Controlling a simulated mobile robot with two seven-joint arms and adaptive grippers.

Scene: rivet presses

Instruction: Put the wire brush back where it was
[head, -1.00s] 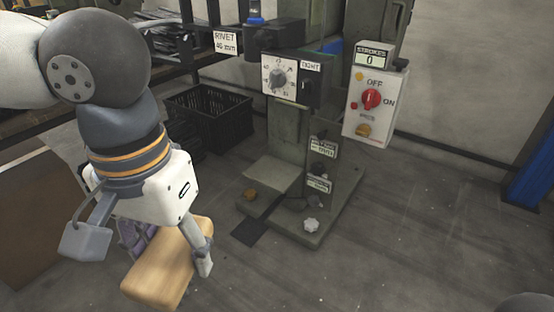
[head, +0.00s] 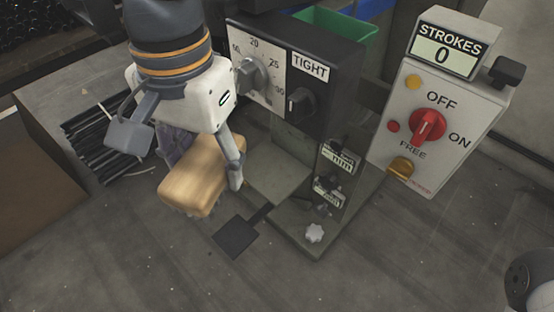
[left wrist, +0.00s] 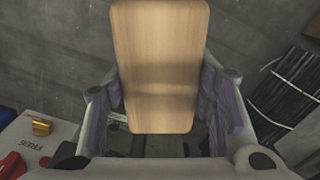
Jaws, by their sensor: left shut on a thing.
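The wire brush, a pale wooden block (head: 203,178), is held in my left gripper (head: 187,160) in the middle left of the head view. The gripper is shut on the block, with a finger on each side. In the left wrist view the block (left wrist: 160,65) lies between purple-padded fingers (left wrist: 166,118).
The press has a dial box with a TIGHT switch (head: 300,101) close right of the brush. A control box (head: 440,118) with a red knob stands further right. Black rods (head: 105,150) lie at left. A dark pedal plate (head: 236,237) lies below. Floor in front looks clear.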

